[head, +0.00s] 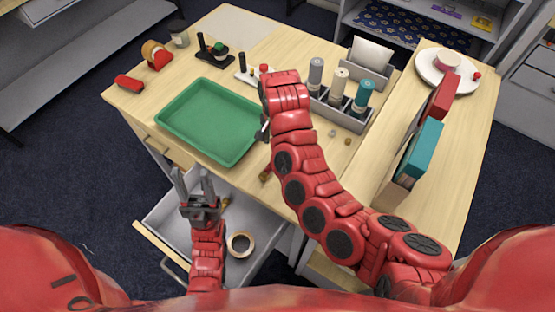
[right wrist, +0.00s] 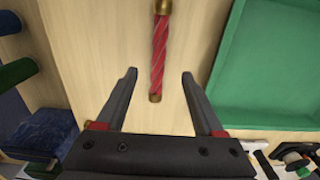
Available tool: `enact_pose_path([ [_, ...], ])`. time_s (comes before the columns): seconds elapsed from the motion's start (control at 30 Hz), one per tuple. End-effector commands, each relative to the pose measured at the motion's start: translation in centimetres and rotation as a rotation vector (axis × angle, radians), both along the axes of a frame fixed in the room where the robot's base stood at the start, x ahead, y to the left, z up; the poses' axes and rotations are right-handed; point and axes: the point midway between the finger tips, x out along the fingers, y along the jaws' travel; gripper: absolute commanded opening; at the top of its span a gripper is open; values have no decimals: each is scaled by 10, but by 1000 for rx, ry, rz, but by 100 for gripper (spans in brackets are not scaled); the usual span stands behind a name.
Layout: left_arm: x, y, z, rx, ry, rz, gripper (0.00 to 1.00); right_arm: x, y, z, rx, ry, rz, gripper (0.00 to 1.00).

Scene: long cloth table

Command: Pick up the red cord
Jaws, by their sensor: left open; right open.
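The red cord (right wrist: 159,52) shows in the right wrist view as a twisted red length with brass ends, lying on the wooden table top. My right gripper (right wrist: 159,76) is open and empty above it. The cord's near brass end appears between the two fingers, and the rest extends past the fingertips. In the head view my right arm covers much of that area; a small brownish-red piece (head: 265,174) by the table's front edge may be the cord. My left gripper (head: 194,184) is open and empty over the open drawer, away from the cord.
A green tray (head: 208,122) lies left of my right arm. The open drawer (head: 168,213) holds a tape roll (head: 241,244). A rack (head: 343,117) with bottles stands behind, and upright books (head: 421,148) stand to the right.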

Motion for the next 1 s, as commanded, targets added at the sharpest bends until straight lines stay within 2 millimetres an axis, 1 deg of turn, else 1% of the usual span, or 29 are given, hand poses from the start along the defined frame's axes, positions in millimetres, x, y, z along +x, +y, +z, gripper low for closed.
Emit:
enact_pose_path([
  [0.03,0,0,0,0,0,0,50,-1,-1,-7,-3,2,0,70],
  [0.07,0,0,0,0,0,0,50,-1,0,-10,-2,2,0,70],
  [0.2,0,0,2,0,0,0,50,-1,-1,-16,-2,2,0,70],
  [0.33,0,0,15,0,0,0,50,-1,-2,-24,-4,6,1,70],
  [0.47,0,0,28,0,0,0,50,-1,-4,-40,-5,6,1,70],
  [0.53,0,0,29,0,0,0,50,-1,-4,-50,-6,6,2,70],
  [0.7,0,0,33,0,0,0,50,-1,-3,-65,-3,5,1,70],
  [0.97,0,0,33,0,0,0,50,0,-3,-68,0,1,-1,70],
  [1.0,0,0,33,0,0,0,50,0,-3,-68,0,1,-1,68],
])
